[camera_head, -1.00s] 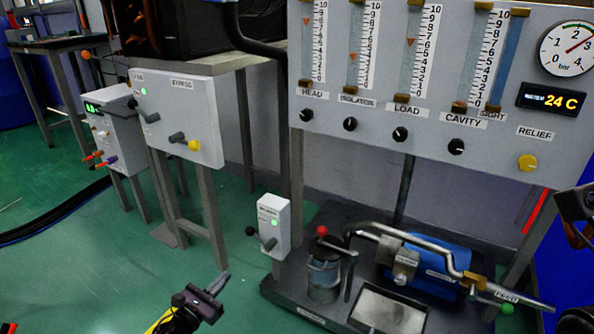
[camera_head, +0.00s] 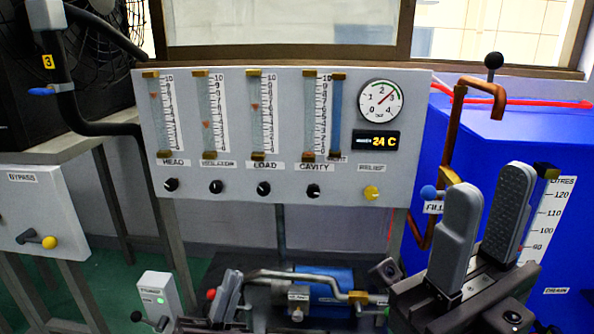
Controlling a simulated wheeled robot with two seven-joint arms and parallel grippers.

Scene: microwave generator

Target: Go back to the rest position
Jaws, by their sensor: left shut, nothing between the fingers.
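My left gripper (camera_head: 231,284) is at the bottom of the head view, left of the middle, with its grey fingers together and empty. It is in front of the pump stand. My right gripper (camera_head: 487,188) is large and close at the lower right. Its two grey fingers point up with a clear gap between them, and nothing is in the gap. It covers part of the blue tank (camera_head: 475,135) and its scale.
A grey panel (camera_head: 230,180) with flow tubes, knobs and a gauge (camera_head: 380,99) stands ahead. The blue pump (camera_head: 325,284) sits below it. A small grey switch box (camera_head: 159,296) is near the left gripper. A bypass box (camera_head: 38,215) and a fan (camera_head: 110,50) are at left.

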